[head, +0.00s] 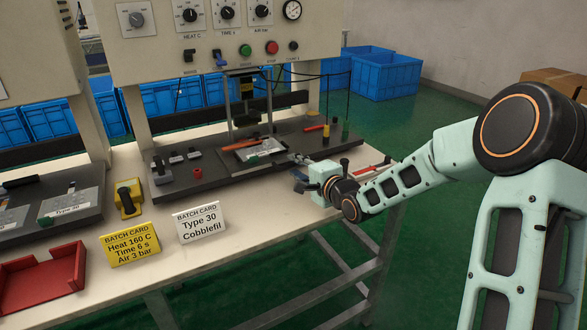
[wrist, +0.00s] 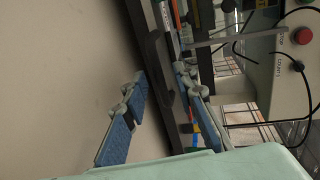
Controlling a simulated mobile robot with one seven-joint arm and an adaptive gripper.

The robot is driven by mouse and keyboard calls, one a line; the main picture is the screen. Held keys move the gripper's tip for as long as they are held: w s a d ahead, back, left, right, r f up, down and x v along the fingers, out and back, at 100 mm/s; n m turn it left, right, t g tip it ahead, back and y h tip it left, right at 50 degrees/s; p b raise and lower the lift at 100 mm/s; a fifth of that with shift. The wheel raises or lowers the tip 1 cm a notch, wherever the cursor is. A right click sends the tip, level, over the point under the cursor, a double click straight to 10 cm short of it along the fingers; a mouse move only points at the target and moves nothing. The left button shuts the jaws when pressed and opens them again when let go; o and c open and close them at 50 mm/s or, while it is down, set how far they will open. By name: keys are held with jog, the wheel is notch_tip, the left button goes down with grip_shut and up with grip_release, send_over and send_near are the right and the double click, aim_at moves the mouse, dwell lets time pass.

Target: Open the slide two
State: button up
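The press on the right has a dark base (head: 225,172) on the bench, with a metal plate (head: 262,147) and an orange-handled tool on it under the press head. I take this plate or base as the slide, but no label marks it as slide two. My gripper (head: 298,175) is at the right front end of this base. In the wrist view my gripper (wrist: 160,76) has its two blue-padded fingers apart. A dark bar like a handle (wrist: 156,50) runs between them. I cannot tell whether either finger touches it. In the head view my wrist hides that spot.
A second press station with a plate (head: 62,205) stands at the left. A yellow batch card (head: 131,244), a white card (head: 199,221), a yellow-and-black device (head: 128,199) and a red tray (head: 42,280) stand along the bench front. Blue crates (head: 385,75) are behind.

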jog(key=shift+x, duration=1.05)
grip_shut()
jog(key=shift+s, duration=0.1)
